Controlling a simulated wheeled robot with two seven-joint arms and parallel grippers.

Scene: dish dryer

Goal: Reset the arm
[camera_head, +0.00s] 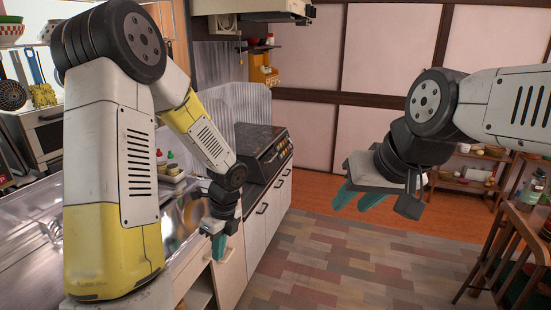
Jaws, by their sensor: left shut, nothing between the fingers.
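My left gripper (218,247) hangs downward with its teal fingers together, empty. It is in front of the cabinet fronts beside the counter, and its arm comes in from the left with a bent elbow. My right gripper (357,198) is raised over the open floor in the right half. Its two teal fingers show with a gap between them, and nothing is seen in them.
The metal counter (35,200) runs along the left, partly behind my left arm. A black stove (262,148) sits farther back. Low shelves (470,175) stand at the back right. The tiled floor (340,265) is clear.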

